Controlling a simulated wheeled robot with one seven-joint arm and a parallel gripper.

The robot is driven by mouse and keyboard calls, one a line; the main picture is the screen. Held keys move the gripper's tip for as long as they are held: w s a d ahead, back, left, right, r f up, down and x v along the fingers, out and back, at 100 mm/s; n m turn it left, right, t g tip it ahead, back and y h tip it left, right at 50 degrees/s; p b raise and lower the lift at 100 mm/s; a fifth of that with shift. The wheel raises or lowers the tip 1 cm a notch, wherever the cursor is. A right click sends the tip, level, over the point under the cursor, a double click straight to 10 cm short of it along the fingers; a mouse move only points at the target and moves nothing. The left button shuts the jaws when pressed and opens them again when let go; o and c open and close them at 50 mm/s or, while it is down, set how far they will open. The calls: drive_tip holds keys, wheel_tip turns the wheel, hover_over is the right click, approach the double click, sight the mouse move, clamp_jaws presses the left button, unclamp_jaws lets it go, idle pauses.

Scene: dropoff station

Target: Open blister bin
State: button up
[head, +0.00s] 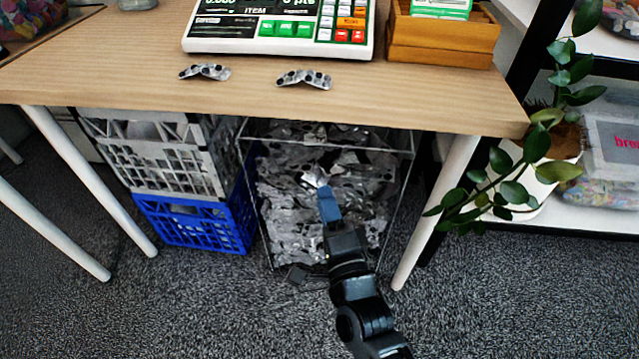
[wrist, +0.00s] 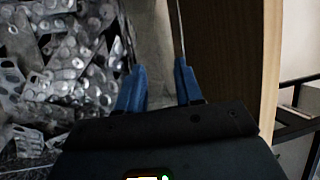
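The blister bin (head: 398,190) is a clear box filled with silvery blister packs, standing on the carpet under the table. The packs also show at the left of the wrist view (wrist: 70,70). My gripper (head: 327,200) is in front of the bin in the head view and hides part of it. In the wrist view, my gripper's blue fingers (wrist: 159,84) are apart with no pack between them. A thin clear panel edge (wrist: 180,28) runs close to the right fingertip; I cannot tell whether it touches. I cannot tell whether the bin is open.
The wooden table (head: 430,95) is above the bin, and its underside or edge (wrist: 234,60) is close to my gripper. A white table leg (head: 437,205) and a potted plant (head: 535,170) stand right. A blue crate (head: 195,222) stands left. Two blister packs (head: 304,78) lie on top.

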sight(319, 182)
drive_tip(key=shift+b+x, duration=0.5)
drive_tip(key=shift+x, duration=2.25)
drive_tip(key=shift+c, duration=0.2)
clamp_jaws()
